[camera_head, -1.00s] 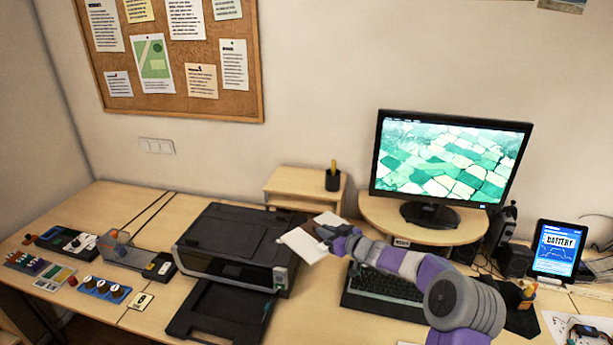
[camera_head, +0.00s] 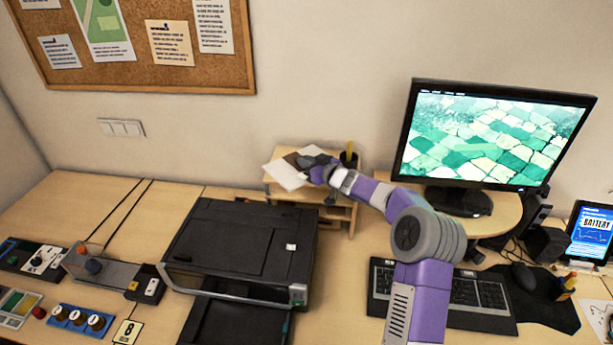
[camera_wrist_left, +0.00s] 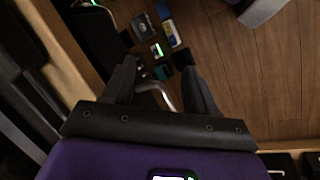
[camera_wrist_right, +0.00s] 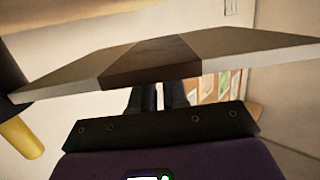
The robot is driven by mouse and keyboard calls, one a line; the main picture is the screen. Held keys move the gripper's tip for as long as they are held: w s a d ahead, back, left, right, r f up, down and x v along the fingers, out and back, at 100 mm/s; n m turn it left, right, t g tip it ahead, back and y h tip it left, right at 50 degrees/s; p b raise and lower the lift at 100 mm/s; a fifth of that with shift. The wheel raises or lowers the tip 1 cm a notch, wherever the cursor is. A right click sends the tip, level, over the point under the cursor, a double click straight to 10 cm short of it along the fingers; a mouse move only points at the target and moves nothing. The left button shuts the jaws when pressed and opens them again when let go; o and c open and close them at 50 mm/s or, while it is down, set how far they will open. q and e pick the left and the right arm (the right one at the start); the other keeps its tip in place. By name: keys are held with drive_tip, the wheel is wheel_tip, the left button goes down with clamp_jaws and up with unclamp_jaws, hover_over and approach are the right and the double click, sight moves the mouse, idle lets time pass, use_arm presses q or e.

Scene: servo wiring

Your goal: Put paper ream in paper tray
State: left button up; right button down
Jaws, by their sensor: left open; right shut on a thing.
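The paper ream (camera_head: 286,174), white with a brown band, is held by my right gripper (camera_head: 312,162) in front of the small wooden shelf's top. In the right wrist view the ream (camera_wrist_right: 240,47) spans the frame, tilted, with my right gripper (camera_wrist_right: 155,94) shut on its banded middle. Whether the ream touches the shelf, I cannot tell. The printer (camera_head: 240,240) stands left of centre, with an open black paper tray (camera_head: 228,328) at its front, cut by the frame's bottom. My left gripper (camera_wrist_left: 160,72) is open and empty, in the left wrist view only.
The wooden shelf (camera_head: 338,212) stands against the wall behind the printer, with a pen cup (camera_head: 348,158) on top. A monitor (camera_head: 490,135) and keyboard (camera_head: 440,292) are right. Control panels (camera_head: 110,270) lie left. Bare desk (camera_head: 75,205) shows at the back left.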

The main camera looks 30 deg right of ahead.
wheel_tip(320, 180, down, 6)
drive_tip(key=shift+w+r+b, duration=0.1)
drive_tip(key=shift+r+b, duration=0.05)
drive_tip(key=shift+b, duration=1.05)
drive_tip(key=shift+r, duration=0.1)
drive_tip(key=c, duration=1.6)
unclamp_jaws()
drive_tip(key=shift+f, duration=0.2)
drive_tip(key=o, duration=0.5)
